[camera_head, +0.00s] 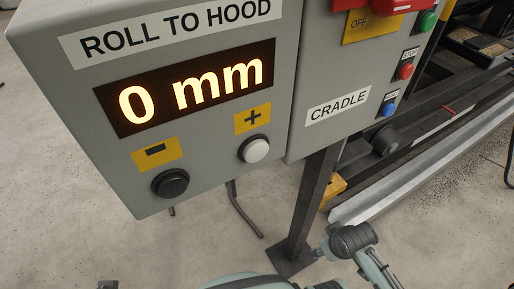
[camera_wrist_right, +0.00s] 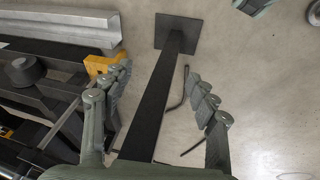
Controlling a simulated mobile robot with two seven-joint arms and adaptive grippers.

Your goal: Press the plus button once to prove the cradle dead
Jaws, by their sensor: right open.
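The plus button (camera_head: 254,149) is a round white button on the grey ROLL TO HOOD box, under a yellow plus label (camera_head: 252,118). The black minus button (camera_head: 170,183) is to its left, under a yellow minus label (camera_head: 155,152). The display (camera_head: 190,86) reads 0 mm. The CRADLE box (camera_head: 335,100) adjoins on the right. My right gripper (camera_wrist_right: 160,75) is open in the right wrist view, fingers either side of the dark post in the picture, with nothing held. No button shows in that view.
A yellow OFF plate (camera_head: 372,23) with a red part sits on the CRADLE box. Green (camera_head: 427,20), red (camera_head: 406,71) and blue (camera_head: 388,109) buttons are at its right. A dark post (camera_head: 314,200) stands below. Metal rails lie right; floor (camera_head: 110,240) is clear at left.

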